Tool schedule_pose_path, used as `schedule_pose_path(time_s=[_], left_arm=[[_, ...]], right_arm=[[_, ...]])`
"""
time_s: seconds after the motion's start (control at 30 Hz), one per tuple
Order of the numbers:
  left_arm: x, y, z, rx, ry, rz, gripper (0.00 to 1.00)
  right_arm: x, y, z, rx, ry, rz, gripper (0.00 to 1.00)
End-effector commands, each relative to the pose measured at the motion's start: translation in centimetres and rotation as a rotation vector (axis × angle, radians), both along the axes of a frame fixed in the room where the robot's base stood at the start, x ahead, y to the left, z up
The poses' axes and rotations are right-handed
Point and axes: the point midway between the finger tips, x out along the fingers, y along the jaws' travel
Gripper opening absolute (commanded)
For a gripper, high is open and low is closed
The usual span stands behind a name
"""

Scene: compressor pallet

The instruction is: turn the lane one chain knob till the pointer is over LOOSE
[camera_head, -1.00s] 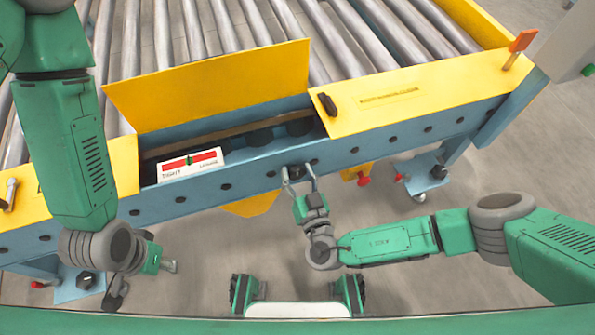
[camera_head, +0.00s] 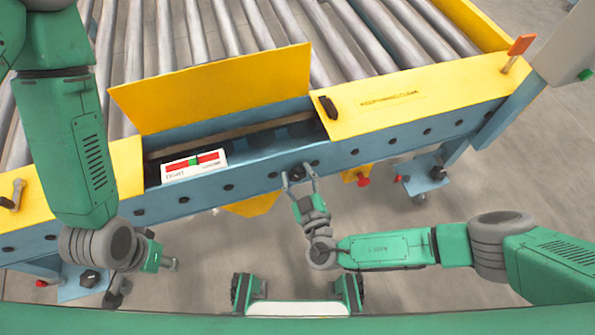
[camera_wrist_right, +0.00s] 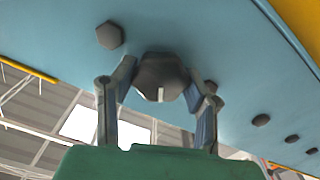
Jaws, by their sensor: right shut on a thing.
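The dark chain knob (camera_wrist_right: 161,78) sits on the blue side beam (camera_head: 345,155). In the wrist view it is between the two fingers, with a white mark at its lower edge. My right gripper (camera_head: 298,177) is shut on the knob; it also shows in the wrist view (camera_wrist_right: 158,88). The white gauge plate (camera_head: 194,166) has TIGHT at left, LOOSE at right, and a red band with green near the middle. The pointer is too small to place surely; it appears near the middle. My left gripper (camera_head: 170,264) hangs at lower left, away from the beam; its jaws are unclear.
A yellow flap (camera_head: 210,88) stands open behind the gauge. Steel rollers (camera_head: 330,40) lie beyond. A yellow cover (camera_head: 420,95) with a black latch and an orange-tipped lever (camera_head: 517,50) are at right. Bolt heads line the beam. The floor in front is mostly clear.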

Motion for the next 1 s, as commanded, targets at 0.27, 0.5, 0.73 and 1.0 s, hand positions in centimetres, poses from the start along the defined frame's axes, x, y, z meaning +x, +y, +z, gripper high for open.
schedule_pose_path(time_s=[0.27,0.5,0.73,1.0], left_arm=[[0.0,0.0,1.1,0.000,0.000,0.000,0.32],[0.0,0.0,2.0,0.000,0.000,0.000,0.32],[0.0,0.0,2.9,0.000,0.000,0.000,0.32],[0.0,0.0,4.0,0.000,0.000,0.000,0.32]], right_arm=[[-0.3,0.1,-0.2,-0.252,-0.075,0.001,0.12],[-0.3,0.2,-0.2,-0.467,-0.145,0.003,0.12],[-0.4,0.3,-0.3,-0.676,-0.212,0.006,0.12],[-0.5,0.4,-0.5,-0.918,-0.290,0.009,0.12]])
